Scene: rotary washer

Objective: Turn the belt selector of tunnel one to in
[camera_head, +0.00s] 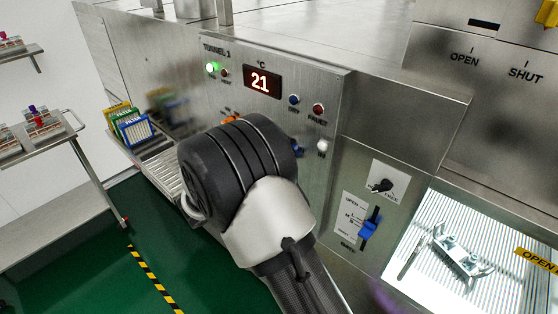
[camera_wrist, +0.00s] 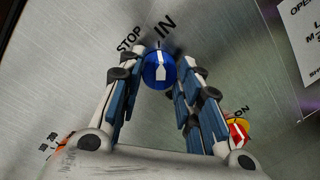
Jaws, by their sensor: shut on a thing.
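The belt selector (camera_wrist: 160,74) is a round blue knob with a white pointer in the wrist view. Its pointer aims upward in the picture, toward the gap between the STOP label (camera_wrist: 129,38) and the IN label (camera_wrist: 167,33); I cannot tell if it sits fully at IN. My gripper (camera_wrist: 160,62) is closed around the knob, one finger on each side. In the head view my wrist covers most of the knob and the fingers. The tunnel panel (camera_head: 335,92) carries a lit green lamp (camera_head: 211,67) and a display reading 21 (camera_head: 262,82).
A red and yellow control (camera_wrist: 237,131) lies close by my right finger. Right of the panel are a small black switch (camera_head: 381,185) and a blue lever (camera_head: 369,227). A lit bay (camera_head: 425,230) holds metal parts. Coloured racks (camera_head: 130,127) stand at left.

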